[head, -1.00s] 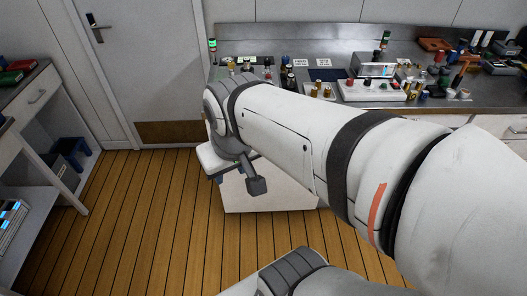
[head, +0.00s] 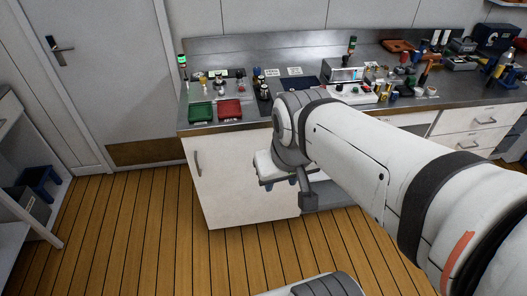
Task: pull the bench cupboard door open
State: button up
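The bench cupboard door (head: 235,190) is a white panel under the left end of the steel worktop in the head view. It looks flush with the bench front; I see no gap at its left edge. A dark upright handle (head: 197,164) is near its upper left edge, in clear view. My gripper (head: 278,186) hangs at the end of my white arm, in front of the door's right part and well right of the handle. It covers part of the panel. Its fingertips are small and dark, and their opening and any contact with the door cannot be made out.
A green tray (head: 201,111), a red tray (head: 230,109) and several small items crowd the worktop (head: 185,127). Drawers (head: 470,120) are at the right. A grey room door (head: 95,75) stands at the left. The wooden floor (head: 130,225) before the cupboard is clear.

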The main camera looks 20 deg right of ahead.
aim_at(229, 193)
jog(key=z, duration=0.15)
jog(key=i, duration=1)
jog(key=u, duration=1.3)
jog(key=k, duration=0.65)
jog(key=z, duration=0.7)
jog(key=i, duration=0.45)
jog(key=u, duration=0.05)
